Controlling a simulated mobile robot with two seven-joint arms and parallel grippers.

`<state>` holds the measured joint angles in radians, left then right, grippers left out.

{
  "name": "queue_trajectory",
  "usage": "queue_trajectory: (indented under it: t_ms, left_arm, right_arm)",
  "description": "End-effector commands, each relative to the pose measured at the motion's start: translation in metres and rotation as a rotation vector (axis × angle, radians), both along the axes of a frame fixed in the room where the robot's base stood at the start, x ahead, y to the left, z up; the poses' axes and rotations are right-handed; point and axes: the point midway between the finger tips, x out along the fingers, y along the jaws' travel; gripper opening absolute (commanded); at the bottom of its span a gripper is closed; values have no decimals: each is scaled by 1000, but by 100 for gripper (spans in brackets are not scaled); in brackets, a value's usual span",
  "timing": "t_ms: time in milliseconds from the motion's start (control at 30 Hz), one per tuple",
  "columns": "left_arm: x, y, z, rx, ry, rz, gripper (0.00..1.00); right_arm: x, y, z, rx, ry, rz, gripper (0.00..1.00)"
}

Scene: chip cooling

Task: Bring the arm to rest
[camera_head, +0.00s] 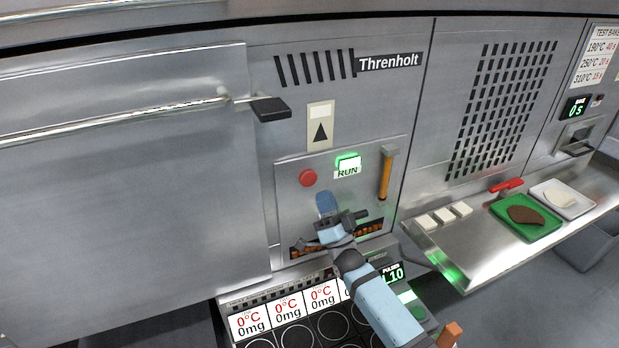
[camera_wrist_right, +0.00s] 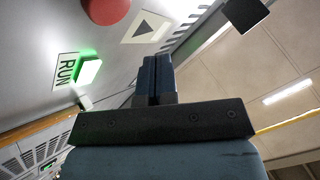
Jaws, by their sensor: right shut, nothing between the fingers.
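My right arm comes up from the bottom of the head view, and its gripper (camera_head: 326,203) is in front of the machine's control panel (camera_head: 290,190). In the right wrist view the gripper (camera_wrist_right: 155,62) has its two fingers together with nothing between them. The lit green RUN button (camera_head: 348,161) is above and to the right of the gripper in the head view; it also shows in the wrist view (camera_wrist_right: 89,70). The red button (camera_head: 307,178) is above and to the left. The gripper appears apart from both buttons. My left gripper is not in view.
An orange-handled lever (camera_head: 385,175) is right of the gripper. A black-ended handle (camera_head: 270,108) sticks out at upper left. Below are panels reading 0°C and 0mg (camera_head: 285,308). At right, a shelf (camera_head: 490,255) holds white blocks (camera_head: 443,215), a green tray (camera_head: 510,229) and a white tray (camera_head: 580,207).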

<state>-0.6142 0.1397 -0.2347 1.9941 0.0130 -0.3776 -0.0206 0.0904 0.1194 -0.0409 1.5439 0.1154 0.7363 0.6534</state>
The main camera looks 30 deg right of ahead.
Motion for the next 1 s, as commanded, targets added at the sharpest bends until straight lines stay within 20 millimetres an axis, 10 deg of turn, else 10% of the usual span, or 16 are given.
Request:
queue_trajectory:
  t_ms: [567,767,1000]
  left_arm:
    - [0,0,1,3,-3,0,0]
    - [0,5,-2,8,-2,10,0]
    - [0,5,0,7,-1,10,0]
  right_arm:
    - [-3,0,-1,0,1,0,0]
    - [-41,29,-66,-139,277,-35,0]
    - [-162,85,-184,-519,821,-18,0]
